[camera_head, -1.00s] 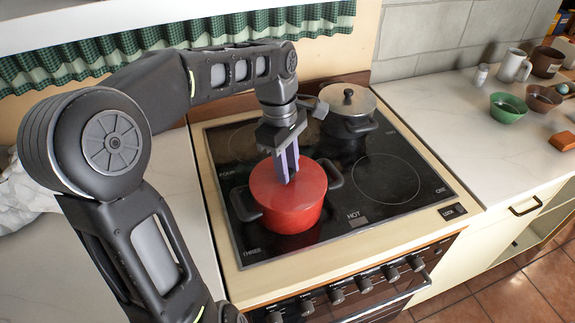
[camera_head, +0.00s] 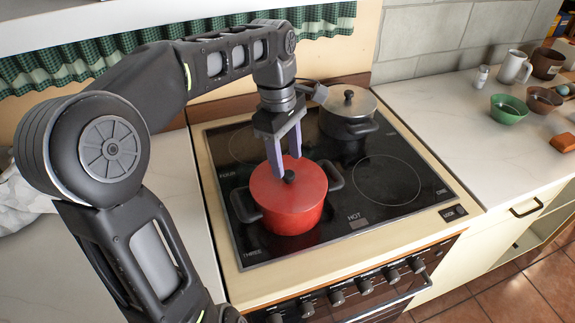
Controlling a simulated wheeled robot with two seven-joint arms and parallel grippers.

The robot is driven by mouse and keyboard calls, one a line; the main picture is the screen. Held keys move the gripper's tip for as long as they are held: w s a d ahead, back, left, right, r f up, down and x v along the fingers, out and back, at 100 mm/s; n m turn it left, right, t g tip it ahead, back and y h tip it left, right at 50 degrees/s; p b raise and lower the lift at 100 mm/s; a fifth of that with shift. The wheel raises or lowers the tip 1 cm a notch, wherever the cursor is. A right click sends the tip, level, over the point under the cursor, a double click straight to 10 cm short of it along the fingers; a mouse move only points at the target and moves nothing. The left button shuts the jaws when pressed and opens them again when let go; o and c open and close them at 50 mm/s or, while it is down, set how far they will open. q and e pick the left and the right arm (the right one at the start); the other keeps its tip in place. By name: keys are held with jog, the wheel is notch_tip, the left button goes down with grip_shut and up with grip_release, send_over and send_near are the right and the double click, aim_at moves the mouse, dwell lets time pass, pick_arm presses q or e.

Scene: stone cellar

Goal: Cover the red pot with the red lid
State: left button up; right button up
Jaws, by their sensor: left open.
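The red pot (camera_head: 292,222) stands on the front left burner of the black glass cooktop, with a dark handle on each side. My right gripper is not in view.
A steel-lidded pot (camera_head: 348,112) stands on the back right of the cooktop (camera_head: 385,205). The front right burner is clear. On the right counter are a green bowl (camera_head: 508,110), a brown bowl (camera_head: 543,99) and a white mug (camera_head: 514,66).

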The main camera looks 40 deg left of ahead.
pick_arm(q)
notch_tip(320, 180, up, 4)
jog(key=shift+a+f+p, duration=0.1)
jog(key=shift+f+p, duration=0.05)
jog(key=shift+p, duration=0.75)
jog(key=shift+a+r+p, duration=0.15)
jog(key=shift+r+p, duration=0.3)
jog(key=shift+p, duration=0.05)
jog(key=shift+f, duration=0.1)
